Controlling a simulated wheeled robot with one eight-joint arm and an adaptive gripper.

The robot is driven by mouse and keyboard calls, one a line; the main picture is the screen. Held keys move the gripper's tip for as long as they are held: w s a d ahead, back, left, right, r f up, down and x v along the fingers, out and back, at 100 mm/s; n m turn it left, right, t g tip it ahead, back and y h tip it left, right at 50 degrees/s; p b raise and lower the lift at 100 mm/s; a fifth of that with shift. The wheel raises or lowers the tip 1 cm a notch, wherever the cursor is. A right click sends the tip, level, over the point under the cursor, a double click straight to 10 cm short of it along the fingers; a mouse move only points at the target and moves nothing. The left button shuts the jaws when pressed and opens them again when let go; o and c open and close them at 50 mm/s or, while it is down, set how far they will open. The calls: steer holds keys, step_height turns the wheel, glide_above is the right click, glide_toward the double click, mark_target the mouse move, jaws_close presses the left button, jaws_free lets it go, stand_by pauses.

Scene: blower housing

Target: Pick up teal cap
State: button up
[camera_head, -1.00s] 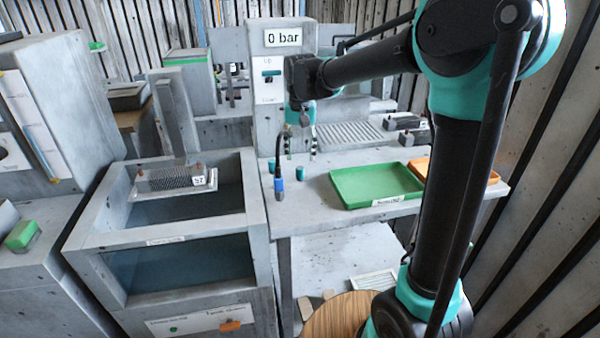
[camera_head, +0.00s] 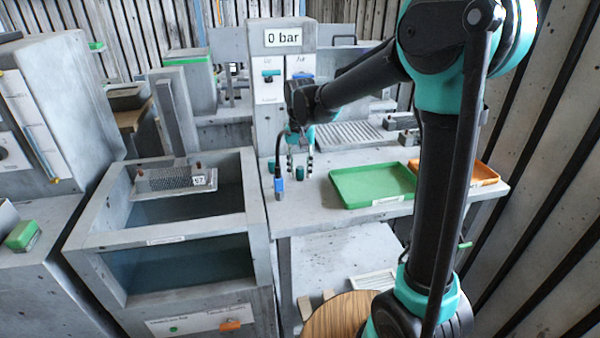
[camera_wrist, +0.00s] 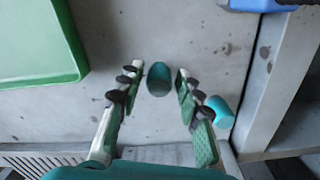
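A teal cap (camera_head: 300,173) stands on the grey bench near its front. A second teal cap (camera_head: 271,166) is to its left, partly behind the hanging hose. My gripper (camera_head: 301,160) reaches down over the first cap with its fingers apart. In the wrist view, this cap (camera_wrist: 159,79) lies between the two open fingertips (camera_wrist: 158,74), with a visible gap to each finger. The other cap (camera_wrist: 222,112) sits outside the right finger, close to the bench edge.
A green tray (camera_head: 372,202) and an orange tray (camera_head: 487,180) are to the right. An open tank (camera_head: 255,200) stands left of the bench.

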mark_target(300, 168)
steer(key=c, duration=0.6)
steer(key=shift+o, duration=0.2)
steer(key=shift+r, duration=0.1)
step_height(300, 168, up, 20)
stand_by(0.4)
